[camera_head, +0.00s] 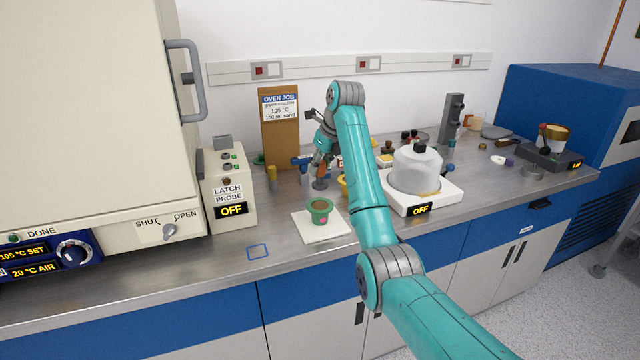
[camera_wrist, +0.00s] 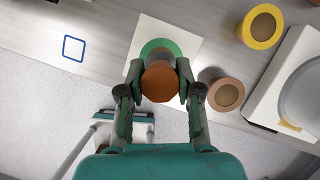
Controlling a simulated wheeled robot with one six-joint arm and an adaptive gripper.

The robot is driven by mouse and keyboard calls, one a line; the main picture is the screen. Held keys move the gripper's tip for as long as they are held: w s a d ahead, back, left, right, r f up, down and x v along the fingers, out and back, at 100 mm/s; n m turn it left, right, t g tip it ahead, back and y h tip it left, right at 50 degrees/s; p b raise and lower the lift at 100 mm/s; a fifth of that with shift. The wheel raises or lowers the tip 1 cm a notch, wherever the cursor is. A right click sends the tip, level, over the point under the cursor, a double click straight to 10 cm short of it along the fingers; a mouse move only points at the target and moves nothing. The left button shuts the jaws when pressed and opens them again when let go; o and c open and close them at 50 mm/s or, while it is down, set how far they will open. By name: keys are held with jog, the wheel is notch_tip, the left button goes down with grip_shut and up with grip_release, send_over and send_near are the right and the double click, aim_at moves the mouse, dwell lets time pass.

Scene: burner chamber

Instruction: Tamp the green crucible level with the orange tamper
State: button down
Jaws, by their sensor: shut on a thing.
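The green crucible (camera_head: 320,212) stands upright on a white tile (camera_head: 302,228) on the bench. In the wrist view its green rim (camera_wrist: 150,45) shows partly behind the tamper, so its contents are mostly hidden. My gripper (camera_head: 323,160) is shut on the orange tamper (camera_wrist: 161,83), one finger on each side. In the head view the tamper (camera_head: 320,183) hangs roughly upright, with its grey foot appearing above the crucible's rim and apart from it. I cannot tell exactly how well it is centred.
A yellow crucible (camera_wrist: 262,26) and a brown one (camera_wrist: 226,94) stand close by to the right. The covered white balance (camera_head: 447,192), reading OFF, is right of my arm. The latch probe box (camera_head: 229,185) and oven (camera_head: 90,110) are left. Bench around the blue square (camera_head: 258,251) is clear.

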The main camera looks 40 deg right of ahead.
aim_at(322, 180)
jog(key=shift+f, duration=2.8)
jog(key=shift+f, duration=0.6)
jog(key=shift+r, duration=3.55)
